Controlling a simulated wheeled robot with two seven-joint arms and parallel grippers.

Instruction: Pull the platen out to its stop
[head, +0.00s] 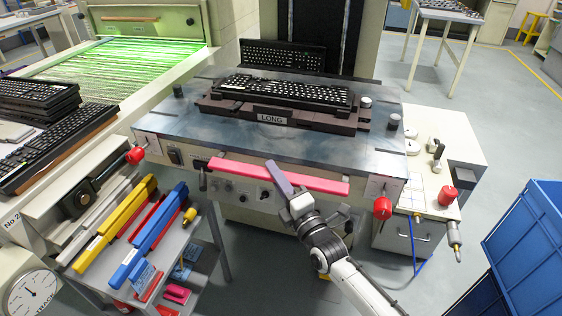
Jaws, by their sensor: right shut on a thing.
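The platen (170,120) is a dark blue-grey plate on the front of the machine. It carries a dark fixture marked LONG (272,118), with a black keyboard (283,92) on it. A pink-red bar handle (235,171) runs across the platen's front. My left gripper is not in view.
Red knobs stand at the front left (135,155) and front right (382,208) of the machine. A rack with yellow and blue bars (155,240) is at left. Blue crates (525,245) stand at right. Floor in front is partly clear.

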